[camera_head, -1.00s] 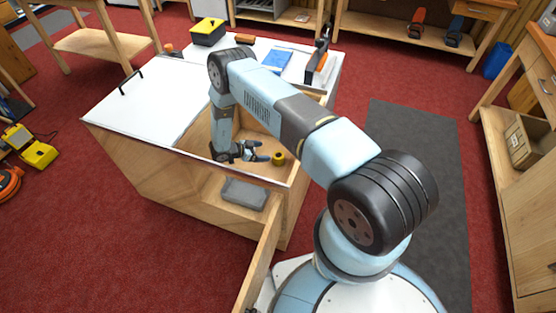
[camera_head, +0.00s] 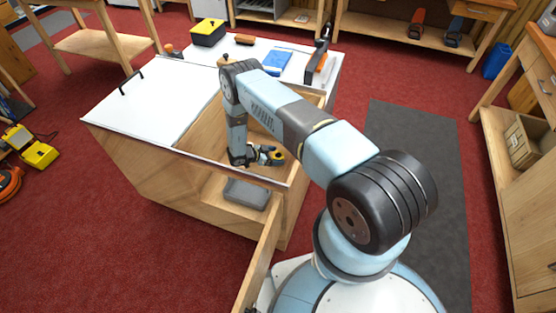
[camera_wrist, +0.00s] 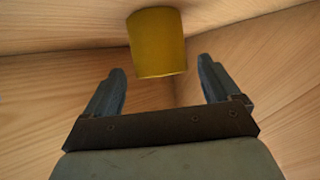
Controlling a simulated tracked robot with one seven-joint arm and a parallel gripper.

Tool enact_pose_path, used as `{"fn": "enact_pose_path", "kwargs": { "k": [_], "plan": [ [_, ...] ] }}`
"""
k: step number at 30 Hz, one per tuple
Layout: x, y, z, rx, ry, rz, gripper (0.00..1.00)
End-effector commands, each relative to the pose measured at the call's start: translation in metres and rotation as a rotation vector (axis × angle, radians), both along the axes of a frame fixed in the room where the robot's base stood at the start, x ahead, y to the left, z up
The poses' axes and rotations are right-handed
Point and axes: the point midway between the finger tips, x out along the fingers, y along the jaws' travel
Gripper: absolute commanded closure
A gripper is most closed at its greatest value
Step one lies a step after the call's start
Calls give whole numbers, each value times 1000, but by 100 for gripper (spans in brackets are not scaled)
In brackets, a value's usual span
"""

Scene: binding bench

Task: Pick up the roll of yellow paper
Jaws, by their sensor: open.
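The roll of yellow paper (camera_wrist: 157,43) stands in the wooden compartment of the bench, near its corner. In the head view it is small and partly covered by my gripper; a bit of yellow (camera_head: 278,157) shows at the fingertips. My gripper (camera_wrist: 163,80) is open. In the wrist view its two fingers lie left and right, with the roll ahead of and between their tips, not clasped. In the head view my gripper (camera_head: 273,155) reaches sideways inside the compartment at the roll.
Wooden compartment walls (camera_head: 205,130) surround my gripper closely. A white sliding lid (camera_head: 150,105) with a black handle covers the bench's left part. A grey tray (camera_head: 247,193) sits on the shelf below. A yellow-black box (camera_head: 208,32) and blue item (camera_head: 277,63) lie on top at the back.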

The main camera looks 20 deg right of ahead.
Motion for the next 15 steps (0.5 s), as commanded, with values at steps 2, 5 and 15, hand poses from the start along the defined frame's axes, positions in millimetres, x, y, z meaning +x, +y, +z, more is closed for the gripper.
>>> {"fn": "enact_pose_path", "kwargs": {
  "k": [2, 5, 15],
  "plan": [
    [0, 1, 0, 1, 0, 0, 10],
    [0, 1, 0, 1, 0, 1, 15],
    [1, 2, 1, 2, -2, 1, 48]
  ]
}}
